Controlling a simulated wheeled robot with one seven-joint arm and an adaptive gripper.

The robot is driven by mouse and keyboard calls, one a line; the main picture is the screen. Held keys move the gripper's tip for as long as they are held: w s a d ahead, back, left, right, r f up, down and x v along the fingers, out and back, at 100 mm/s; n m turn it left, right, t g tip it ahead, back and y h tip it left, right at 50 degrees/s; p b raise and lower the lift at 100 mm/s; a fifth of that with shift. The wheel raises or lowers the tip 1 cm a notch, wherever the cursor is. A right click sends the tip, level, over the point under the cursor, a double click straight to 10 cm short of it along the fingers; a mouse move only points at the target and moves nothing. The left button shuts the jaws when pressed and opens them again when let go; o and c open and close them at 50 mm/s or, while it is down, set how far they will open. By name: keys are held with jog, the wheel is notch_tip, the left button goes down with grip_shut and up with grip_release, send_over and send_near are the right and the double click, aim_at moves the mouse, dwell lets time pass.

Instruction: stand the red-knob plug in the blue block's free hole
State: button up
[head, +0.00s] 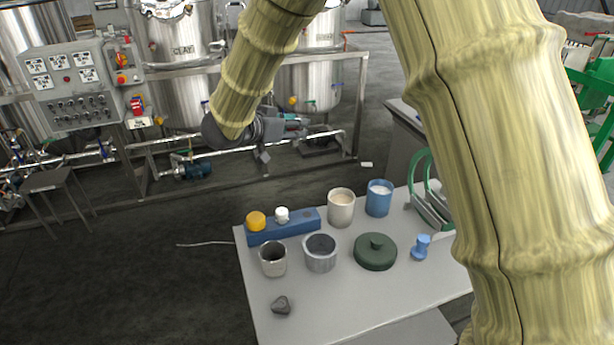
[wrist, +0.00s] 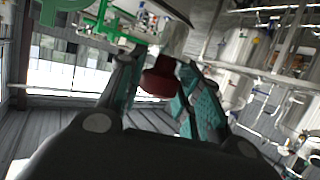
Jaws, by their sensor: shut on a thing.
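The blue block (head: 284,232) lies at the back left of the table in the head view. A yellow-knob plug (head: 256,221) stands at its left end and a white-knob plug (head: 282,214) near its middle. The free hole (head: 307,214) shows as a dark spot near the right end. My gripper (head: 297,123) is raised well above and behind the table, pointing right. In the wrist view my gripper (wrist: 162,78) is shut on the red-knob plug (wrist: 156,84), whose dark red knob sits between the teal fingers. The plug cannot be made out in the head view.
Near the block stand a cream cup (head: 341,209), a blue cup (head: 379,199), a metal cup (head: 272,261) and a grey pot (head: 320,254). A green lid (head: 375,252), a blue spool-shaped piece (head: 421,247), a green-framed rack (head: 429,205) and a stone (head: 281,306) are also on the table.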

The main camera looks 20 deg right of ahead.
jog(key=s+d+f, duration=0.1)
jog(key=d+f, duration=0.2)
jog(key=f, duration=1.3)
jog(key=shift+s+f+n+t+y, duration=0.2)
jog(key=shift+s+n+t+y, duration=0.1)
jog(key=shift+n+t, duration=0.1)
jog(key=shift+r+m+g+p, duration=0.1)
jog(key=shift+m+g+p, duration=0.2)
jog(key=shift+p, duration=0.2)
jog(key=shift+f+b, duration=1.4)
jog(key=shift+f, duration=1.55)
jog(key=shift+s+f+b, duration=0.1)
jog(key=shift+f+b, duration=0.3)
jog(key=shift+f, duration=1.5)
jog(key=shift+r, duration=0.2)
jog(key=shift+r+p, duration=1.15)
jog(key=shift+r, duration=0.2)
